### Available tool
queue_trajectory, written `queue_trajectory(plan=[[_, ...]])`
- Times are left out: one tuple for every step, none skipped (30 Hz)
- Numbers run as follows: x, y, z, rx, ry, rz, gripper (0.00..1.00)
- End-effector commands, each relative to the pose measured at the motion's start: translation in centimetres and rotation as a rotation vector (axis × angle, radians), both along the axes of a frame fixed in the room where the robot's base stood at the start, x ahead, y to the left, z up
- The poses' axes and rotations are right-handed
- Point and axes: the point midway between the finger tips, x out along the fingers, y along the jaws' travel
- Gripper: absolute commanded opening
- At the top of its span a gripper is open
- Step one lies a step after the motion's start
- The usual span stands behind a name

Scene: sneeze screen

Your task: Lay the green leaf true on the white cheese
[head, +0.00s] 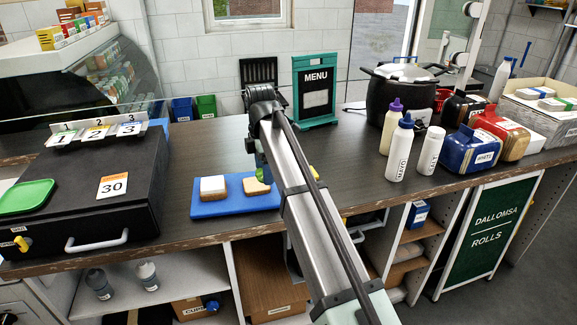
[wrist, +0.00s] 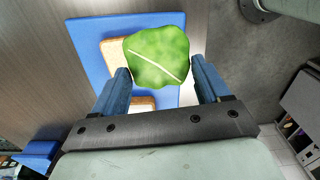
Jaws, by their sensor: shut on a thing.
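My gripper (wrist: 160,68) holds the green leaf (wrist: 158,48) between its blue fingers, above the blue board (wrist: 88,32). The leaf has a pale midrib running slantwise. In the head view a small part of the leaf (head: 262,174) shows beside my arm, over the right bread slice (head: 254,187); my arm hides most of the gripper. The white cheese (head: 213,184) lies on the left slice on the board, left of the leaf and apart from it.
A black case (head: 85,200) with a number 30 card stands left of the board. A green menu stand (head: 316,90) is behind. Bottles (head: 400,150) and a black pot (head: 395,98) stand to the right. Bare counter lies around the board.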

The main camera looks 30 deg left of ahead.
Motion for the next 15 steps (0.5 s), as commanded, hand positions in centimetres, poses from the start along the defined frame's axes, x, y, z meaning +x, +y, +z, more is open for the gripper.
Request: queue_trajectory(plan=[[-1.2, 2.0, 0.1, -0.001, 0.001, 0.028, 0.47], [-1.8, 2.9, 0.2, -0.001, 0.001, 0.041, 0.47], [-2.8, 4.2, 0.3, -0.001, 0.001, 0.061, 0.47], [-3.4, 5.1, 0.4, -0.002, 0.002, 0.073, 0.47], [-4.0, 6.1, 0.4, -0.002, 0.002, 0.087, 0.47], [-4.8, 7.3, 0.6, -0.003, 0.001, 0.102, 0.47], [-5.4, 8.2, 0.6, -0.003, 0.002, 0.115, 0.47], [-5.8, 9.0, 0.7, -0.003, 0.002, 0.123, 0.47], [-6.5, 10.0, 0.8, -0.003, 0.002, 0.135, 0.47], [-6.9, 10.8, 0.9, -0.003, 0.002, 0.139, 0.47], [-7.3, 11.6, 1.0, -0.003, 0.002, 0.143, 0.47], [-7.6, 12.5, 1.2, -0.003, 0.002, 0.142, 0.47], [-7.9, 13.2, 1.3, -0.003, 0.002, 0.141, 0.47], [-7.9, 14.0, 1.4, -0.003, 0.002, 0.136, 0.47], [-7.7, 14.8, 1.6, -0.003, 0.001, 0.117, 0.47]])
